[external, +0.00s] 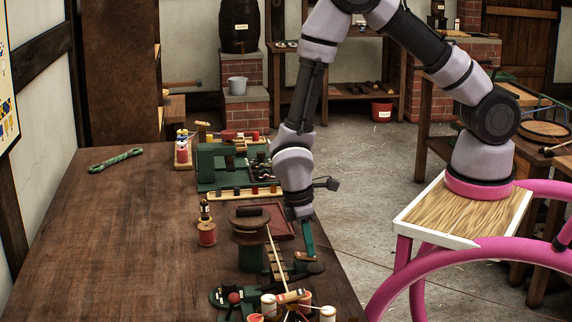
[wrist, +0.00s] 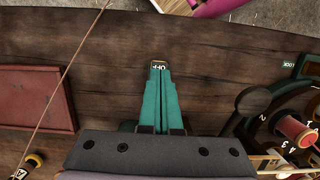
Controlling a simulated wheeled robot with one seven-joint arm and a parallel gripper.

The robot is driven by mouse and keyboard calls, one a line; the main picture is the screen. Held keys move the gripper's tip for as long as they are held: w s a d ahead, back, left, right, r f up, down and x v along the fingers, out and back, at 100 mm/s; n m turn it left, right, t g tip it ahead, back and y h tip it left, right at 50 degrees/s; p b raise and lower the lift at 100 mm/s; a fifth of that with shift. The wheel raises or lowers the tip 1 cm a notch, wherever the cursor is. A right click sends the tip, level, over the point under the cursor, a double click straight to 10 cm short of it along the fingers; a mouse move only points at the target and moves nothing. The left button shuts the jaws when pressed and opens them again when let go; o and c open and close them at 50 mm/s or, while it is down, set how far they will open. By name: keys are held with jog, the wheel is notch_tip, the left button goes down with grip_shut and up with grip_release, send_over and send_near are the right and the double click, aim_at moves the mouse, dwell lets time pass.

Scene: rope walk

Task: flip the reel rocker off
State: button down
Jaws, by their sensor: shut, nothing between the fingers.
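My gripper (external: 312,258) points down over the table's right edge, its teal fingers shut and empty. In the wrist view the closed fingers (wrist: 159,70) lie over a small plate marked OFF (wrist: 159,65), which I take to be part of the reel rocker. The fingers hide the rest of the rocker, so its tilt and whether they touch it cannot be told. In the external view a dark part (external: 310,268) shows low by the fingertips. The dark wooden reel (external: 250,222) stands on a green post left of my gripper.
A taut strand (wrist: 65,85) crosses the wrist view's left, near a red tray (wrist: 35,98). At right are a black knob (wrist: 254,100), a LOCK label (wrist: 289,64) and a red spool (wrist: 294,129).

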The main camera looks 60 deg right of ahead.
jog(key=shift+s+f, duration=0.2)
jog(key=shift+f, duration=0.35)
jog(key=shift+w+r, duration=0.1)
jog(key=shift+r, duration=0.35)
notch_tip(320, 180, up, 13)
jog(key=s+d, duration=0.2)
jog(key=w+d+r+m+t+y, duration=0.1)
jog(key=w+d+r+m+t, duration=0.15)
jog(key=d+r, duration=0.5)
jog(key=w+d+r+m+t+y, duration=0.15)
jog(key=d+r+m, duration=0.25)
jog(key=r, duration=0.7)
jog(key=s+d+r+m+t+y, duration=0.1)
jog(key=s+d+r+m+t, duration=0.3)
jog(key=r, duration=0.9)
jog(key=s+d+m, duration=0.2)
jog(key=s+d, duration=0.2)
jog(key=d, duration=0.2)
jog(key=shift+s+d+r+m+t, duration=0.15)
jog(key=shift+d+r+m+t, duration=0.1)
jog(key=shift+r+m+t, duration=0.15)
